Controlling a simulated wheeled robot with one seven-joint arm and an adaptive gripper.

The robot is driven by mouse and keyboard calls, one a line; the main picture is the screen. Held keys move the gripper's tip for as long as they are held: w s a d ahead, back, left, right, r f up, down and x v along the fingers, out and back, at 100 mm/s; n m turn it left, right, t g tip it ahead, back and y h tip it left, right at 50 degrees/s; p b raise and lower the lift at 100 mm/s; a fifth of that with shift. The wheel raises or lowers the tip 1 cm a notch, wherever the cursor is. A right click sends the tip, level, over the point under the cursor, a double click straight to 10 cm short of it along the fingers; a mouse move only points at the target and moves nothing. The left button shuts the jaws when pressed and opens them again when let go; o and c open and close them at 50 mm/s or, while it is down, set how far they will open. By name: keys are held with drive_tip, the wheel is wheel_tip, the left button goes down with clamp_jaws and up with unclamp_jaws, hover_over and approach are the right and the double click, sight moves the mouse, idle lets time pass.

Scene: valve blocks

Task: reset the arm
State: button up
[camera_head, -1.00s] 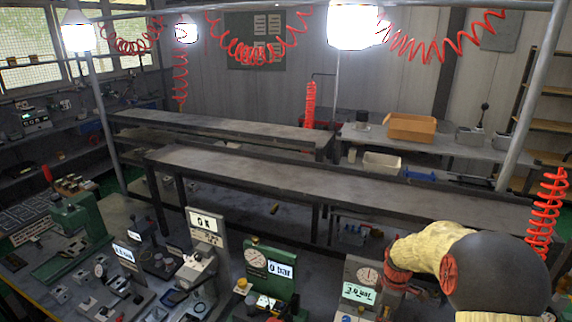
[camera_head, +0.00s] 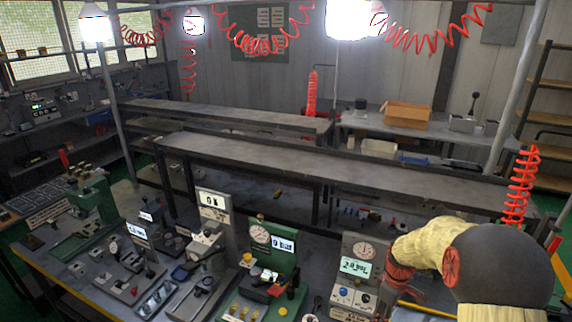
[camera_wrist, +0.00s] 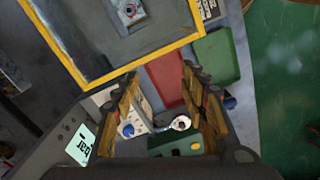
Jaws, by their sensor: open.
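My gripper (camera_wrist: 160,112) shows in the wrist view, its two brown padded fingers spread apart with nothing between them. It is above the bench; beyond the fingers lie a red tray (camera_wrist: 166,77), a green tray (camera_wrist: 216,58) and part of a valve block (camera_wrist: 140,112). In the head view my arm, with tan and dark covers, stands at the lower right, and my gripper is hidden there. A grey valve block (camera_head: 360,262) with a round gauge and a lit display stands just left of my arm.
A green valve block (camera_head: 272,250) and a grey one (camera_head: 213,232) stand further left on the bench. A green press (camera_head: 95,208) is at far left. A yellow-edged frame (camera_wrist: 190,40) crosses the wrist view. Red coiled hoses (camera_head: 520,185) hang nearby. Long empty tables (camera_head: 300,165) stand behind.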

drive_tip(key=s+a+r+m+t+b, duration=0.2)
drive_tip(key=s+a+r+m+b, duration=0.1)
drive_tip(key=s, duration=0.5)
drive_tip(key=s+a+r+m+t+b, duration=0.2)
drive_tip(key=s+a+r+m+b, duration=0.1)
drive_tip(key=s+r, duration=0.4)
drive_tip(key=s+a+r+m+t+b, duration=0.2)
drive_tip(key=s+a+r+b, duration=0.3)
drive_tip(key=s, duration=0.5)
drive_tip(key=shift+a+r+m+b, duration=0.15)
drive_tip(key=shift+r+m+b, duration=0.3)
drive_tip(key=shift+m+b, duration=0.1)
drive_tip(key=shift+s, duration=0.1)
idle(1.7)
